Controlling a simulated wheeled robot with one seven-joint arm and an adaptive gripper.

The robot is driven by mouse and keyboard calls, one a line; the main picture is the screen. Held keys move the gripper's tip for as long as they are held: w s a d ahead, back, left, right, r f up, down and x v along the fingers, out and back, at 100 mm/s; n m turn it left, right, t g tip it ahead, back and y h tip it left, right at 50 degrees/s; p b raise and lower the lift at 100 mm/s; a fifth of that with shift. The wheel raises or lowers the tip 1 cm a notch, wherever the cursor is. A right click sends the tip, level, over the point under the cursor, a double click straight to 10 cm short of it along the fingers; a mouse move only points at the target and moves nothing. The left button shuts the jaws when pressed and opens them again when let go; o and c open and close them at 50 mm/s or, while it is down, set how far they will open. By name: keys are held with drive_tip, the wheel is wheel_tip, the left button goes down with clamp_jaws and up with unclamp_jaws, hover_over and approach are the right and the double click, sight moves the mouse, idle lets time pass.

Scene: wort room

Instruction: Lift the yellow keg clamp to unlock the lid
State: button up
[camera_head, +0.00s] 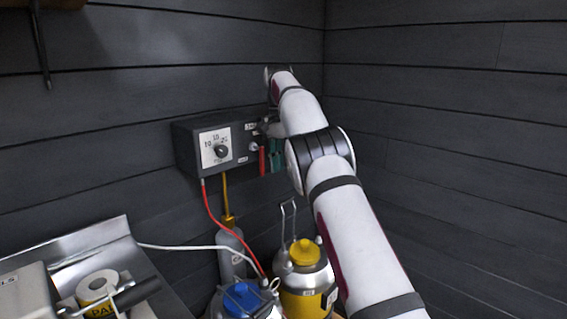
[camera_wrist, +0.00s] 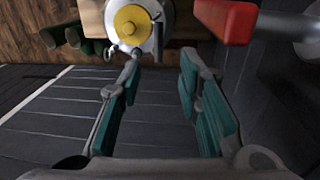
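The metal keg (camera_head: 306,283) with a yellow cap (camera_head: 305,251) and yellow label stands low in the head view, partly behind my arm. A thin wire clamp (camera_head: 283,222) stands upright at its top. In the wrist view the yellow cap (camera_wrist: 131,22) shows at the top, beyond the left fingertip; the clamp is hard to make out there. My gripper (camera_wrist: 162,58) has two teal-padded fingers apart with nothing between them. In the head view my gripper (camera_head: 276,156) points down beside the control box, above and apart from the keg, partly hidden.
A dark control box (camera_head: 188,150) with a dial hangs on the wall. A red part (camera_wrist: 238,20) is close right of my fingers. A blue-capped vessel (camera_head: 241,298) and grey bottle (camera_head: 231,258) stand left of the keg. Red and white hoses cross there. A steel counter (camera_head: 98,244) is left.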

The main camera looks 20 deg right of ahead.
drive_tip(key=shift+r, duration=0.3)
drive_tip(key=shift+c, duration=0.5)
